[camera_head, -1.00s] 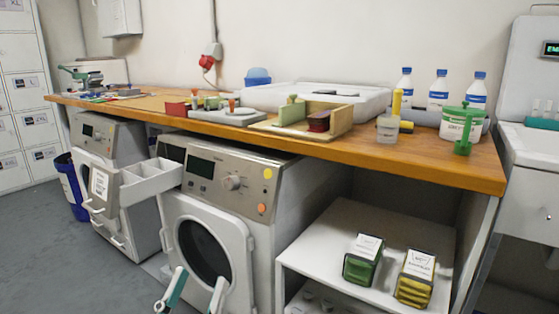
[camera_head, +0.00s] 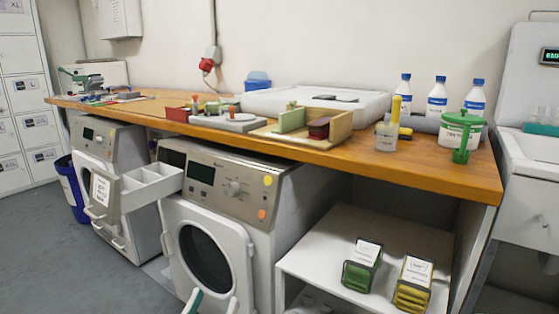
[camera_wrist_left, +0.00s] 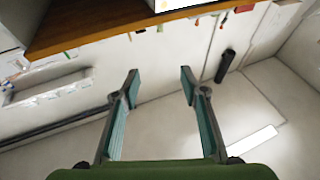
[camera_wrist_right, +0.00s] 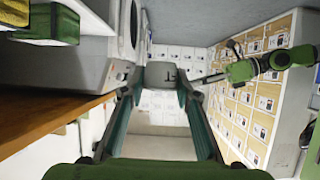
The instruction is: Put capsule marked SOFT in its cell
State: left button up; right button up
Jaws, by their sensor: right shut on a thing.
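My right gripper (camera_wrist_right: 161,88) is shut on a small grey block-shaped capsule (camera_wrist_right: 160,72) in the right wrist view. The capsule carries a small dark mark that I cannot read. My right gripper and the capsule do not show in the head view. An open white drawer (camera_head: 150,186) with divided cells sticks out from a washing machine at the left in the head view; a printed label (camera_head: 101,187) is on its front. My left gripper (camera_head: 214,303) is at the bottom edge of the head view, in front of the middle machine. It is open and empty in the left wrist view (camera_wrist_left: 160,72).
The wooden worktop (camera_head: 455,165) holds trays, stamps and bottles. A green pack (camera_head: 361,268) and a yellow pack (camera_head: 412,287) stand on the lower white shelf (camera_head: 310,262) at right. A blue bin (camera_head: 68,186) is at far left. The floor (camera_head: 40,245) in front is clear.

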notch_tip(320, 180, up, 4)
jog(key=p, duration=0.3)
jog(key=shift+r, duration=0.2)
notch_tip(320, 180, up, 3)
jog(key=p, duration=0.4)
jog(key=shift+r, duration=0.1)
pick_arm(q)
notch_tip(320, 180, down, 24)
jog(key=a+g+y+p, duration=0.15)
jog(key=g+p, duration=0.25)
jog(key=g, duration=0.4)
jog(key=s+a+f+g+y+p, duration=0.1)
jog(key=s+a+f+g+p, duration=0.2)
jog(key=s+f, duration=0.35)
jog(key=s+a+f+g+y+p, duration=0.1)
jog(key=s+f+g+y+p, duration=0.1)
jog(key=s+f+p, duration=0.4)
jog(key=s+a+f+g+p, duration=0.2)
jog(key=s, duration=0.6)
jog(key=s+a+f+g+y+p, duration=0.1)
jog(key=s+a+f+g+p, duration=0.1)
jog(key=s, duration=0.7)
jog(key=s+a+f+g+p, duration=0.2)
jog(key=s+g+p, duration=0.1)
jog(key=s, duration=0.6)
jog(key=shift+a+f+n+p, duration=0.2)
jog(key=shift+f+n+p, duration=0.1)
jog(key=shift+f, duration=0.05)
pick_arm(e)
notch_tip(320, 180, up, 16)
